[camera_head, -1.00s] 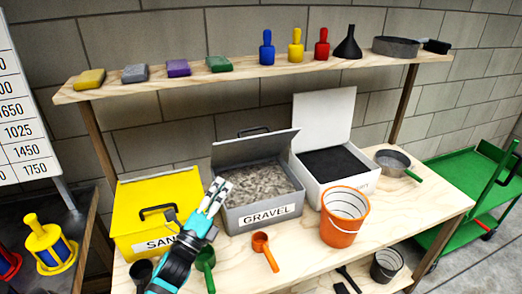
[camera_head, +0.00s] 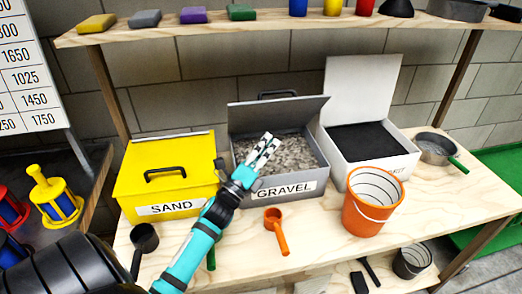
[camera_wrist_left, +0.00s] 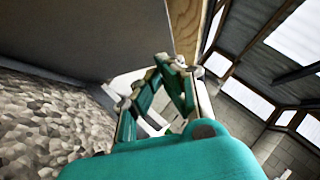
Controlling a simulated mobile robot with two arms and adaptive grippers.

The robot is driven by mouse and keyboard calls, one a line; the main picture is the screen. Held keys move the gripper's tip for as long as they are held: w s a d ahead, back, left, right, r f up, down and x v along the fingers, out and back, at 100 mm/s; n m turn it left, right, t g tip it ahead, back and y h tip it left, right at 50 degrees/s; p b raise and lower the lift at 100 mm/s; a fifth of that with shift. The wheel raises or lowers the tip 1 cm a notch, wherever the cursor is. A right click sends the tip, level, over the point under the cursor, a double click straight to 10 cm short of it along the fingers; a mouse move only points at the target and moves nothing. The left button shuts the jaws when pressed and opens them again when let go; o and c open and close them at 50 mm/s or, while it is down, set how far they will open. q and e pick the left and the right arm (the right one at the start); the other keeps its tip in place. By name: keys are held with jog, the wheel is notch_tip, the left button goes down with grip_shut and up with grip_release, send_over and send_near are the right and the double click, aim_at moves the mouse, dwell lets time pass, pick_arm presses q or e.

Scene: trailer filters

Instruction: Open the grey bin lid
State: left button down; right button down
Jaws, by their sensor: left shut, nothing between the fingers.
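The grey bin (camera_head: 234,185) labelled GRAVEL stands on the workbench, with grey gravel (camera_head: 302,151) showing inside. Its grey lid (camera_head: 270,114) is raised and tilted up at the back, with its dark handle behind the top edge. My right gripper is not in view.
A shut yellow SAND bin (camera_head: 130,185) stands left, an open white bin (camera_head: 340,172) right. An orange bucket (camera_head: 372,212), an orange scoop (camera_head: 280,232) and a black scoop (camera_head: 145,238) stand or lie in front. A shelf (camera_head: 250,24) runs above.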

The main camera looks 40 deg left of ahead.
aim_at(285, 105)
pick_arm(q)
jog(key=shift+w+a+r+p, duration=0.4)
jog(key=shift+w+r, duration=0.3)
jog(key=shift+w, duration=0.35)
jog(key=shift+w+a+r+p, duration=0.3)
jog(key=shift+w+r, duration=0.4)
jog(key=shift+w, duration=0.3)
jog(key=shift+w+a+r+p, duration=0.4)
jog(key=shift+w+r, duration=0.3)
jog(key=shift+w, duration=0.35)
